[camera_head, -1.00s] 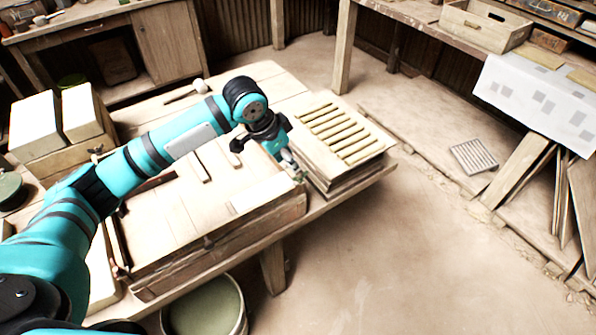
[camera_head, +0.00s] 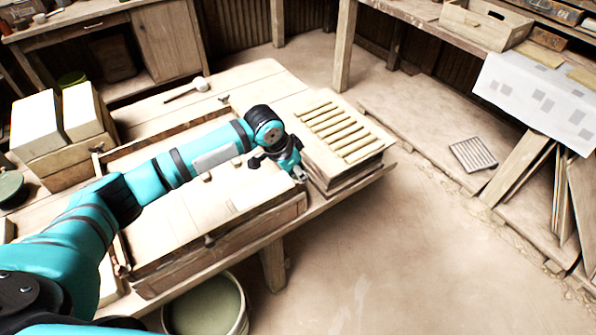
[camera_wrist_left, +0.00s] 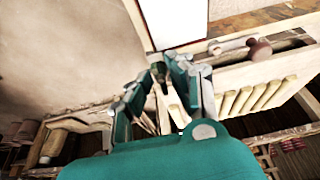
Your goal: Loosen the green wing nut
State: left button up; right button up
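My left gripper (camera_head: 299,176) is at the right front corner of the wooden press (camera_head: 250,222), beside the stack of boards. In the left wrist view its two fingers (camera_wrist_left: 168,75) come close together at the tips. A small dark green piece (camera_wrist_left: 158,72) shows between the fingertips. It may be the green wing nut, but its shape is mostly hidden. I cannot tell whether the fingers grip it. A knob-like fitting (camera_head: 210,240) sits on the press's front side, and a small dark fitting (camera_head: 224,98) is at its back. My right gripper is not in view.
A stack of boards with pale strips (camera_head: 340,128) stands right of the gripper. A mallet (camera_head: 200,85) lies at the table's back. Pale blocks (camera_head: 82,110) stand at the left. A bucket (camera_head: 240,308) stands on the floor in front.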

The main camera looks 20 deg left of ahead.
pick_arm(q)
grip_shut()
jog(key=shift+r, duration=0.1)
